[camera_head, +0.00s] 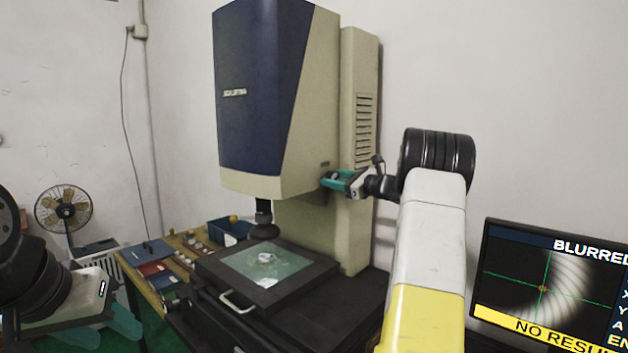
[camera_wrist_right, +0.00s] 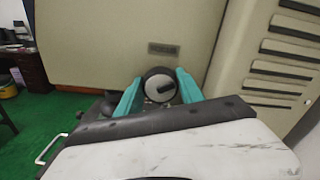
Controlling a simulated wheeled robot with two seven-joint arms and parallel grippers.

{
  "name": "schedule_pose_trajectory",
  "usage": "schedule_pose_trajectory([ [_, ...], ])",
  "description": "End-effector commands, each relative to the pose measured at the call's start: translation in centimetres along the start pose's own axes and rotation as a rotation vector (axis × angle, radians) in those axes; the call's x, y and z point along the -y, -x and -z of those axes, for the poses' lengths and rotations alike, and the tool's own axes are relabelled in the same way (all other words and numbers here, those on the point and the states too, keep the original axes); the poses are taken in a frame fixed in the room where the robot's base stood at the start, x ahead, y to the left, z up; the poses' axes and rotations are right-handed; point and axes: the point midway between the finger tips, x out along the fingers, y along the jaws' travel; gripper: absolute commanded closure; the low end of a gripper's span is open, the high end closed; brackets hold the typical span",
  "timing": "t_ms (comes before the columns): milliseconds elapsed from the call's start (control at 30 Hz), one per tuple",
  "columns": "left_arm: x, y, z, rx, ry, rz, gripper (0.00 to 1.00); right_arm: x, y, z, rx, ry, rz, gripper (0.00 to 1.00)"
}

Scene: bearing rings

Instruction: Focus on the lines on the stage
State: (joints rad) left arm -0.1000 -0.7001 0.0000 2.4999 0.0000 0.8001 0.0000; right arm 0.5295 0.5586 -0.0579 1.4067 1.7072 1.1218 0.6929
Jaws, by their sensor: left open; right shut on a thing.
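The measuring machine (camera_head: 255,90) stands with its lens (camera_head: 264,222) above the glass stage (camera_head: 282,262). A small pale ring (camera_head: 266,257) lies on the glass. My right gripper (camera_head: 332,180) is at the machine's side, shut on a round focus knob (camera_wrist_right: 160,84); in the right wrist view its teal fingers (camera_wrist_right: 161,92) sit on both sides of the knob. The screen (camera_head: 548,285) reads "BLURRED" and "NO RESULT", with a smeared pale ring arc and green crosshair lines. My left gripper (camera_head: 122,330) is open and empty at the lower left, partly cut off.
A wooden side table (camera_head: 185,255) left of the machine holds a blue bin (camera_head: 228,232), flat boxes (camera_head: 155,268) and several small parts. The stage has a front handle (camera_head: 238,306). A fan (camera_head: 63,208) stands at the far left.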

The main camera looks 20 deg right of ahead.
Motion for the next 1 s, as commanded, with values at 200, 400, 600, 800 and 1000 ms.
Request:
schedule_pose_trajectory([
  [200,0.00,0.00,0.00,0.000,0.000,0.000,0.54,0.02,0.05,0.00,0.000,0.026,0.000,0.96],
  [400,0.00,0.00,0.00,0.000,0.000,0.000,0.54,-0.04,0.06,-0.02,0.000,0.119,0.000,0.96],
  [600,0.00,0.00,0.00,0.000,0.000,0.000,0.54,-0.04,0.09,0.00,0.000,0.279,0.001,0.96],
  [800,0.00,0.00,0.00,0.000,0.000,0.000,0.54,-0.13,0.08,0.02,0.000,0.470,0.000,0.96],
  [1000,0.00,0.00,0.00,0.000,0.000,0.000,0.54,-0.20,0.07,0.07,0.000,0.652,0.000,0.96],
])
